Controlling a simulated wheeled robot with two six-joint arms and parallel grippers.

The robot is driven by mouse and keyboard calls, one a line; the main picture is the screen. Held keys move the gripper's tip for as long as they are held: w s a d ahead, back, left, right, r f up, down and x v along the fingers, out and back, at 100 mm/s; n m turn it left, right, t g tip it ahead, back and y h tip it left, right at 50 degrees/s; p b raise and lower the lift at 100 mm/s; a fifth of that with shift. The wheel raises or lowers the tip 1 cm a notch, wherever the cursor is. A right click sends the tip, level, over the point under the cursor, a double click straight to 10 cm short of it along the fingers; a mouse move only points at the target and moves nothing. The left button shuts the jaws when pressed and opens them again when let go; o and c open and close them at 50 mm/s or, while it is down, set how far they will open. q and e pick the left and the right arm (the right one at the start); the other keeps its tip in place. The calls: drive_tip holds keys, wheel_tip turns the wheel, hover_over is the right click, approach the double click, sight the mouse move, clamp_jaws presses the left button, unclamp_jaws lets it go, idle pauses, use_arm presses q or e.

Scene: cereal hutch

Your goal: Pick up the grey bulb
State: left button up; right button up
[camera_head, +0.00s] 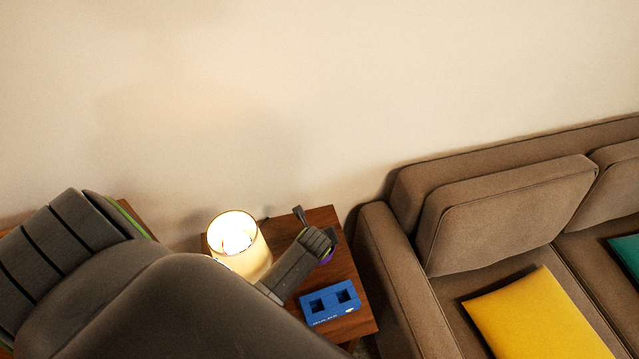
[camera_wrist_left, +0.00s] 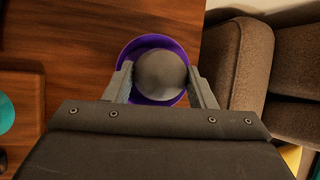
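The grey bulb (camera_wrist_left: 160,75) is a smooth round ball in the left wrist view. It sits within a purple round bowl (camera_wrist_left: 146,44), whose rim shows around it. My left gripper (camera_wrist_left: 160,72) is open, with one finger on each side of the bulb, very close to it; I cannot tell whether they touch it. In the head view my left gripper (camera_head: 318,222) is over the wooden side table (camera_head: 354,272), and only a sliver of the purple bowl (camera_head: 327,256) shows beneath it. The bulb is hidden there. My right gripper is not in view.
A lit lamp (camera_head: 238,243) stands on the side table close to my left arm. A blue box (camera_head: 330,318) with two square openings is at the table's front. A brown sofa (camera_head: 395,260) with a yellow cushion (camera_head: 538,315) stands right. The wall is behind.

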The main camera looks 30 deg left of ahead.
use_arm(q)
drive_tip(key=shift+c, duration=0.7)
